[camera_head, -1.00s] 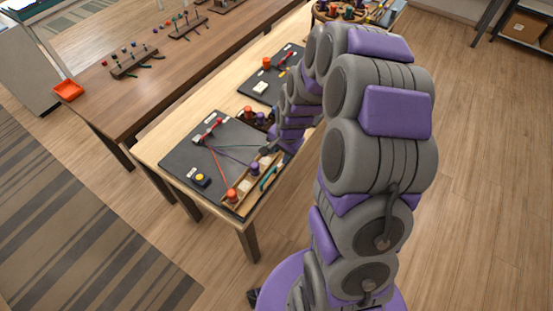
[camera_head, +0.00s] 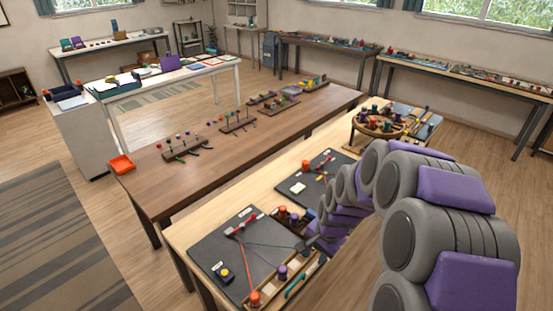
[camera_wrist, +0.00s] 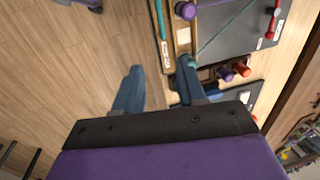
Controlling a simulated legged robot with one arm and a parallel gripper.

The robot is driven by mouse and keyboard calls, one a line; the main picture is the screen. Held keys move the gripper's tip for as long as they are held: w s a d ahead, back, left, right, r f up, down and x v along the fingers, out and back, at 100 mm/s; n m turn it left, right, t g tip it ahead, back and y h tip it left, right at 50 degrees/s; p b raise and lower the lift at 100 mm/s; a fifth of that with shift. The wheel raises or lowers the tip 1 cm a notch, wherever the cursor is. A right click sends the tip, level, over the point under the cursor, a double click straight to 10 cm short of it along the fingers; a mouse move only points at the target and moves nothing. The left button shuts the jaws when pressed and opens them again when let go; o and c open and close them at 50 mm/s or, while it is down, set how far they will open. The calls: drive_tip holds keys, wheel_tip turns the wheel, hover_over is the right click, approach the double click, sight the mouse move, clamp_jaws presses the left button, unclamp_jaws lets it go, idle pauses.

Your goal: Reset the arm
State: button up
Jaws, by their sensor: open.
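My arm reaches from the lower right of the head view over the light wood table (camera_head: 186,236). The right finger overlaps the view of the tray's end and a teal item. Nothing is held. The arm hides part of the table.
The near mat bears a red clamp with cords, a yellow button (camera_head: 224,273) and spools (camera_head: 254,298) in the tray. A second dark mat (camera_head: 296,186) and a round spool stand (camera_head: 378,124) are farther along. A brown table (camera_head: 200,180) stands behind. Floor is clear at right.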

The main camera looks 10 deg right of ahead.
drive_tip(key=s+a+r+n+g, duration=0.1)
drive_tip(key=s+a+r+n, duration=0.1)
drive_tip(key=s, duration=0.7)
drive_tip(key=s+a+r+n+g+h, duration=0.1)
drive_tip(key=s+r+n, duration=0.4)
drive_tip(key=s, duration=0.5)
drive_tip(key=s+a+r+n+g+b, duration=0.1)
drive_tip(key=s+a+r+n, duration=0.2)
drive_tip(key=s+r, duration=0.3)
drive_tip(key=s+a, duration=0.1)
drive_tip(key=s, duration=0.3)
drive_tip(key=shift+s+n+g, duration=0.15)
drive_tip(key=shift+n+g, duration=0.15)
drive_tip(key=shift+n, duration=0.1)
drive_tip(key=shift+a, duration=0.1)
